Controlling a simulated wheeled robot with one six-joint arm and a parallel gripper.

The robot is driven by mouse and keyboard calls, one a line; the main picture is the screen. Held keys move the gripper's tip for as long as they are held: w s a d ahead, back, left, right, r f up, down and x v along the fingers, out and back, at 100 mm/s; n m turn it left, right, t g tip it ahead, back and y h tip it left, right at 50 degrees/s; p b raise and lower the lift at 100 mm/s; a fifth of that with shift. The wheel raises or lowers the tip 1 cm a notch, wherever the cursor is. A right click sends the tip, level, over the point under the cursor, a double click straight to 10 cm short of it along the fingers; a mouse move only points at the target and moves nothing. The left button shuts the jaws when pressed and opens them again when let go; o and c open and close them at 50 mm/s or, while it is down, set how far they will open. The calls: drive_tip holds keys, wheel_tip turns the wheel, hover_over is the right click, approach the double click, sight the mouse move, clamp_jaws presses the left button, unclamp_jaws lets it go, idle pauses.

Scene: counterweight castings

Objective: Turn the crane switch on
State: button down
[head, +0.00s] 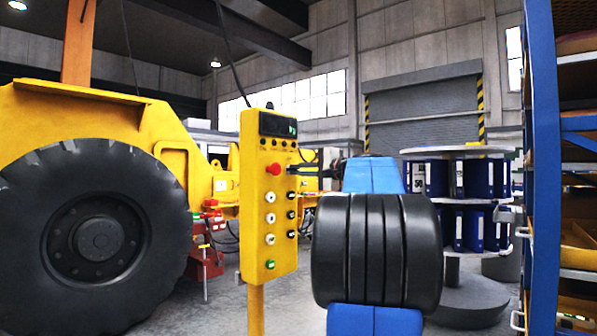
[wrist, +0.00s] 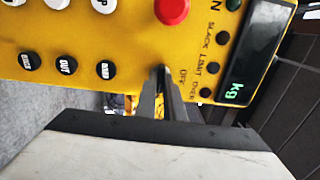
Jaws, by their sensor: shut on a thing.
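The yellow control box (head: 254,220) stands upright on a post in the head view, and its yellow face (wrist: 125,60) fills the top of the wrist view. My gripper (head: 296,169) reaches it from the right, level with the red button (head: 273,168). I cannot tell the switch's position.
Black buttons (wrist: 66,67) and white buttons sit left of the fingers in the wrist view, with a display (wrist: 258,50) to the right. A large wheel (head: 95,240) stands left.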

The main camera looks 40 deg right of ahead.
idle(0.3)
drive_tip(key=c, duration=1.9)
unclamp_jaws()
drive_tip(key=shift+o, duration=0.2)
drive_tip(key=shift+s, duration=0.1)
drive_tip(key=s+d, duration=0.1)
drive_tip(key=s, duration=1.6)
drive_tip(key=shift+d, duration=0.25)
drive_tip(key=shift+s, duration=0.1)
